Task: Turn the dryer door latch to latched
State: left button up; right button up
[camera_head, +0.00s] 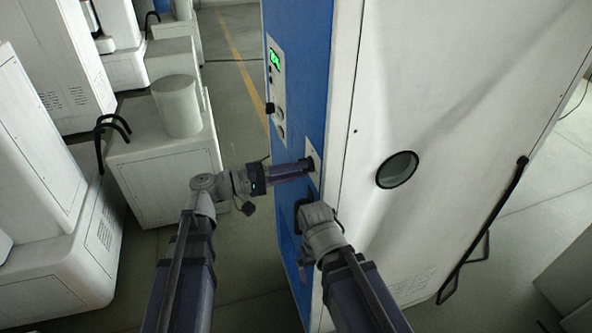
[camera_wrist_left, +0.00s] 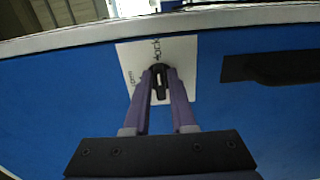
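The dryer door latch (camera_wrist_left: 160,82) is a small black knob on a white plate (camera_wrist_left: 126,58) with dark lettering, set in the blue dryer front (camera_head: 300,75). The knob lies along the picture's vertical in the left wrist view, its upper end towards the label above it; a second label is at its left. My left gripper (camera_wrist_left: 160,76) has its purple fingers closed on both sides of the knob. In the head view the left gripper (camera_head: 308,166) reaches the plate and hides the knob.
A black handle-like bar (camera_wrist_left: 268,66) is on the blue front beside the plate. The dryer's white side (camera_head: 440,110) has a round window (camera_head: 397,169). A white cabinet (camera_head: 150,165) with a cylinder (camera_head: 177,106) stands at the left. Floor shows between it and the dryer.

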pick_arm(q)
jog(key=o, duration=0.3)
jog(key=shift+v, duration=3.95)
jog(key=s+d+f+m+g+y, duration=0.2)
jog(key=s+d+f+g+y, duration=0.15)
jog(key=f, duration=0.35)
jog(key=s+d+f+m+g+y, duration=0.1)
jog(key=s+d+f+g+y, duration=0.1)
jog(key=s+d+f+y, duration=0.35)
jog(key=s+a+f+m+y, duration=0.1)
jog(key=a+f+y, duration=0.1)
jog(key=f+y, duration=0.1)
jog(key=s+a+f+m+y, duration=0.1)
jog(key=a+f+y, duration=0.1)
jog(key=f+y, duration=0.1)
jog(key=s+a+f+m+y, duration=0.2)
jog(key=a+f+y, duration=0.1)
jog(key=shift+f+y, duration=0.1)
jog(key=shift+y, duration=0.2)
